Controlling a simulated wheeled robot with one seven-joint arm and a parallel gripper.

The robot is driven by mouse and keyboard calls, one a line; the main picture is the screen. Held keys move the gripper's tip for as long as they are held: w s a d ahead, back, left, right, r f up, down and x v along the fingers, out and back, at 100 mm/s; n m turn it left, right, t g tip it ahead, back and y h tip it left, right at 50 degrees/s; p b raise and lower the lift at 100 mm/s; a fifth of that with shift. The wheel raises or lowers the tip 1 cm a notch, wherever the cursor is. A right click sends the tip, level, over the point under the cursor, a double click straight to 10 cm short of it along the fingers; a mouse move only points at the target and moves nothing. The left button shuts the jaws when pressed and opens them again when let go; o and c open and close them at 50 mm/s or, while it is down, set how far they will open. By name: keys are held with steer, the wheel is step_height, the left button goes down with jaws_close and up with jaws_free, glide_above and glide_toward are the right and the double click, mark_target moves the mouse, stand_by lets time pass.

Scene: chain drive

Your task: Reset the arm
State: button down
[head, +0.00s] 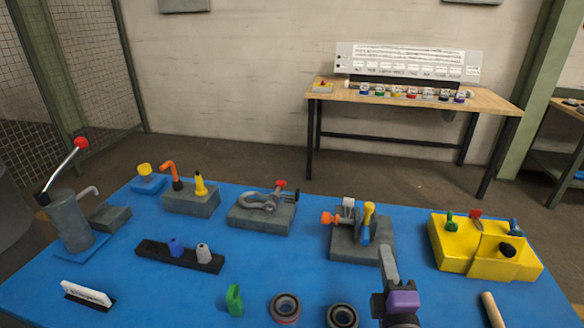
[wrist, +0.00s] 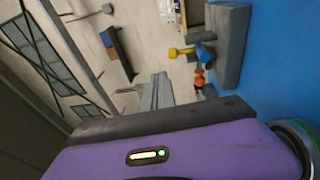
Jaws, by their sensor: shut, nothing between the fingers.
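My gripper (head: 387,254) shows at the lower right of the middle in the head view, with its purple body below the grey fingers. The fingers are together and hold nothing. They point up and away over the blue table (head: 310,268), just in front of the grey block (head: 350,246) with an orange knob and a yellow-and-blue part. In the wrist view the shut fingers (wrist: 158,90) show beyond the purple body, and the view is turned sideways. The same grey block (wrist: 232,45) is at the upper right there, apart from the fingers.
Two dark rings (head: 285,307) and a green piece (head: 234,299) lie near the front. A yellow box (head: 448,255) and a wooden rod (head: 492,309) are on the right. Fixtures, including a grey pump (head: 72,222), stand left. A wooden workbench (head: 480,101) is behind.

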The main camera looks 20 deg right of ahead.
steer(key=s+a+f+m+t+y, duration=0.1)
steer(key=s+a+f+m+y, duration=0.1)
steer(key=s+a+m+y, duration=0.65)
steer(key=s+a+f+m+g, duration=0.1)
steer(key=s+a+m, duration=0.1)
steer(key=s, duration=0.9)
steer(key=s+a+f+m+g, duration=0.1)
steer(key=s+a, duration=0.3)
steer(key=s, duration=0.8)
steer(key=shift+a+f+m+g, duration=0.2)
steer(key=shift+f+m+g, duration=0.05)
steer(key=shift+m+g, duration=0.6)
